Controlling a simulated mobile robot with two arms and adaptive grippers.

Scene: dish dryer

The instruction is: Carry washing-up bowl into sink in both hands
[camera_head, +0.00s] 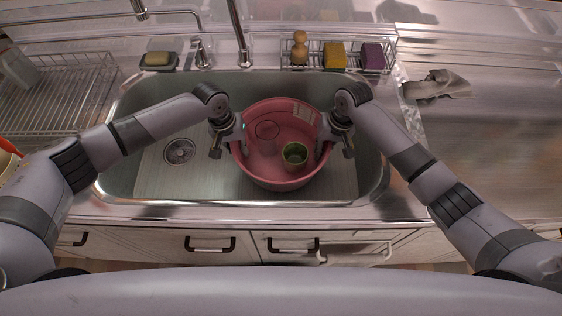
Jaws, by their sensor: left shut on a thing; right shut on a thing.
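The pink washing-up bowl (283,181) is inside the outline of the steel sink (150,178), right of the drain. I cannot tell whether its base touches the sink floor. A green cup (294,154) is in the bowl, with a round pinkish thing (267,130) behind it. My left gripper (237,140) is shut on the bowl's left rim. My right gripper (325,138) is shut on its right rim. The fingertips are partly hidden at the rim.
A wire dish rack (58,100) stands left of the sink. Taps (242,50) rise behind it. A wire caddy (317,50) holds a brush and sponges at the back. A soap dish (158,62) is at back left. A grey cloth (437,86) lies on the otherwise clear right counter.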

